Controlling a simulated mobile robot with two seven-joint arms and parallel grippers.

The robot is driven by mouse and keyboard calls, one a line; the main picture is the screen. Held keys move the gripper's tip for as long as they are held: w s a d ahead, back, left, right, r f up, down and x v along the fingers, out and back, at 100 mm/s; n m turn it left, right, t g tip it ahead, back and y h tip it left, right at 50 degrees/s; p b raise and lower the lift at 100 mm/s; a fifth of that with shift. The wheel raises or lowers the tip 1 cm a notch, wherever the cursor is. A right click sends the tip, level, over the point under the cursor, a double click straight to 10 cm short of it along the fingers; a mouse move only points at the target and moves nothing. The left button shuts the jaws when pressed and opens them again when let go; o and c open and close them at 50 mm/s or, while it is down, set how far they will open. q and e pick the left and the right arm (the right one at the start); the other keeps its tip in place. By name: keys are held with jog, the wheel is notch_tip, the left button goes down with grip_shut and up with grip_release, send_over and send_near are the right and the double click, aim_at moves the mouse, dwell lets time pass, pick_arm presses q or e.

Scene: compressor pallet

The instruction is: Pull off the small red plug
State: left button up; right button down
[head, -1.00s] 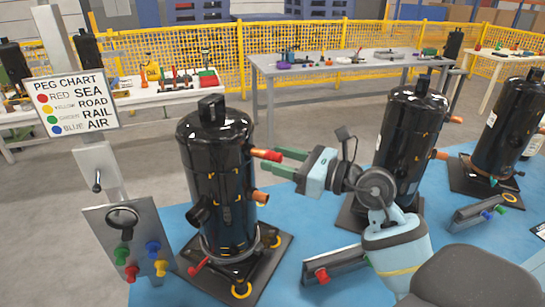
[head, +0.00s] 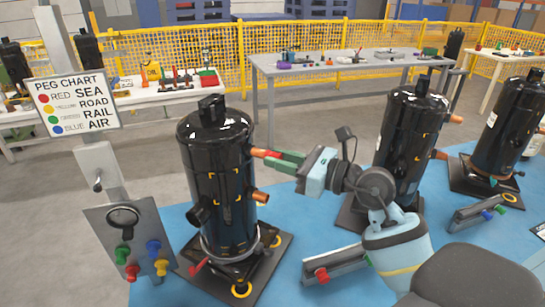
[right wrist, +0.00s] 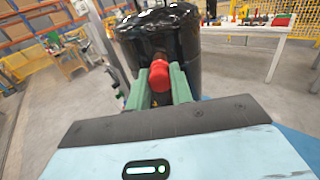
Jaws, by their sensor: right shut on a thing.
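The near black compressor (head: 217,180) stands upright on its dark base plate. The small red plug (head: 270,154) sits at the end of its upper side pipe, on the right of the body. My right gripper (head: 274,156) comes in from the right, with its green fingers shut on the plug. In the right wrist view the red plug (right wrist: 159,76) shows between the two fingers, in front of the black body. The fingers hide part of the plug in the head view. It still appears in line with the pipe. My left gripper is out of view.
A lower copper stub (head: 261,197) sticks out below my right gripper. A second compressor (head: 408,140) stands behind my right arm. A peg panel (head: 128,240) and the peg chart (head: 72,103) stand at left. Blue mat (head: 300,225) is clear below the gripper.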

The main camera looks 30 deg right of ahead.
jog(key=shift+s+d, duration=0.1)
jog(key=shift+v, duration=2.85)
